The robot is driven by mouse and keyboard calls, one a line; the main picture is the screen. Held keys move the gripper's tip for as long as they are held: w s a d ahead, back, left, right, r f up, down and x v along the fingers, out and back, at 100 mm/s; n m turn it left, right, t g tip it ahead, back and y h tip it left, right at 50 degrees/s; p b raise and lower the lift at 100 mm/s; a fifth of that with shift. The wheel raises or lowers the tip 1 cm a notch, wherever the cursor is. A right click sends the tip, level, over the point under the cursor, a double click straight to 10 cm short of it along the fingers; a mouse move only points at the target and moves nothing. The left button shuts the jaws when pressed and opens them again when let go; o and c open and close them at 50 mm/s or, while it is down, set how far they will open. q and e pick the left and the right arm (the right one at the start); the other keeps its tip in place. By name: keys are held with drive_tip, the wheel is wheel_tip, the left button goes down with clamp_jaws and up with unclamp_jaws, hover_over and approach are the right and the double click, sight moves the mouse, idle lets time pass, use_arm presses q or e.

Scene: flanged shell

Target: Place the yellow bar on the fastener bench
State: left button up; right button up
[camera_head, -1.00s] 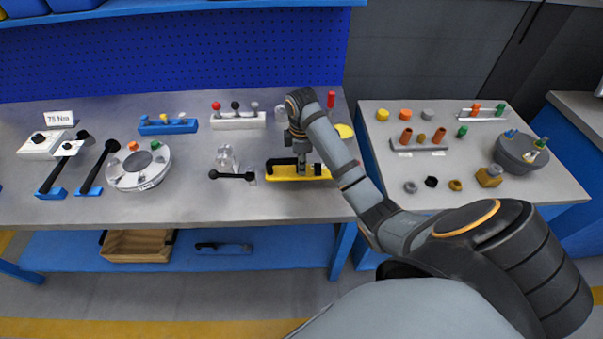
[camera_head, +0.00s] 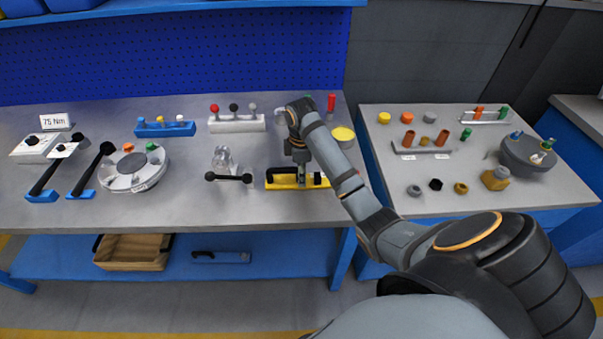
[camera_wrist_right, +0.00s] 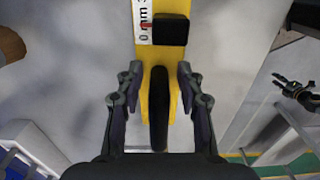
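The yellow bar (camera_head: 270,184) lies near the front right of the left grey bench, with a black handle and a black block on top. My right gripper (camera_head: 299,182) points down over it. In the right wrist view, the bar (camera_wrist_right: 158,62) runs between the fingers of my right gripper (camera_wrist_right: 160,85). Its black handle (camera_wrist_right: 159,112) stands between them, with a visible gap on each side. The fastener bench (camera_head: 460,190), on the right, holds small fasteners. A dark claw-like shape at the right edge of the wrist view may be my left gripper (camera_wrist_right: 296,90).
On the fastener bench are a grey bowl (camera_head: 528,156), a rack of brown cylinders (camera_head: 425,149) and several loose nuts. A gap separates the benches. A black double-knobbed bar (camera_head: 228,178) and a yellow disc (camera_head: 343,134) are near the yellow bar.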

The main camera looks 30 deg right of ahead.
drive_tip(key=shift+r, duration=0.25)
wheel_tip(320, 180, up, 12)
drive_tip(key=p, duration=1.2)
drive_tip(key=shift+f, duration=0.15)
